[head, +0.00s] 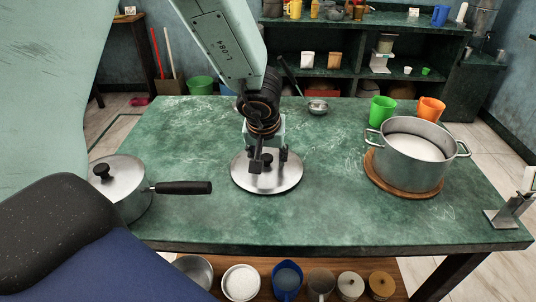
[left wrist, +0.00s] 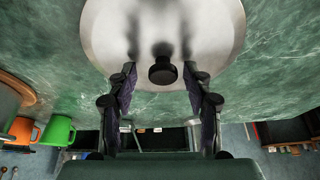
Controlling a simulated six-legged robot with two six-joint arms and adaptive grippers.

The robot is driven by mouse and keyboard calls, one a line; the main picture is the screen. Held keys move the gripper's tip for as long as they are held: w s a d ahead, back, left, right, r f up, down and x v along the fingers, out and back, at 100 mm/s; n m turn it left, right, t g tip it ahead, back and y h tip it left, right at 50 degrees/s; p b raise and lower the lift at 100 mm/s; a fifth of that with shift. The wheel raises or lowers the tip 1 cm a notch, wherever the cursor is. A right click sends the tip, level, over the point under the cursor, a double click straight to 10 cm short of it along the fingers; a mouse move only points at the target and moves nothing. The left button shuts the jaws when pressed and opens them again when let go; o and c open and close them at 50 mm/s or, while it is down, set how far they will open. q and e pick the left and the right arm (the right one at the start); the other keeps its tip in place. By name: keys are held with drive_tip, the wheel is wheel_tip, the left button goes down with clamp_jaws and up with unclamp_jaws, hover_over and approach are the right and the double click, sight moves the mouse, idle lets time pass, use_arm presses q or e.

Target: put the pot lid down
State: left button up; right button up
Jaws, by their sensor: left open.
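The pot lid (head: 283,178) is a round steel disc with a black knob, lying flat on the green table in the middle of the head view. It fills the top of the left wrist view (left wrist: 210,25), with its black knob (left wrist: 162,71) between the fingers. My left gripper (head: 268,160) is over the lid with its fingers on either side of the knob. In the left wrist view the fingers (left wrist: 161,78) are open and a gap shows on both sides of the knob. My right gripper is not in view.
A large open pot (head: 410,174) stands on a round wooden board (head: 380,182) at the right. A lidded saucepan (head: 130,205) with a black handle is at the left. Green (head: 382,110) and orange (head: 431,108) cups and a ladle (head: 317,107) are toward the back.

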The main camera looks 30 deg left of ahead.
use_arm(q)
drive_tip(key=shift+a, duration=0.15)
drive_tip(key=shift+r, duration=0.2)
drive_tip(key=p+v, duration=0.8)
drive_tip(key=v, duration=0.4)
drive_tip(key=shift+p, duration=0.3)
drive_tip(key=shift+f, duration=0.15)
idle(0.4)
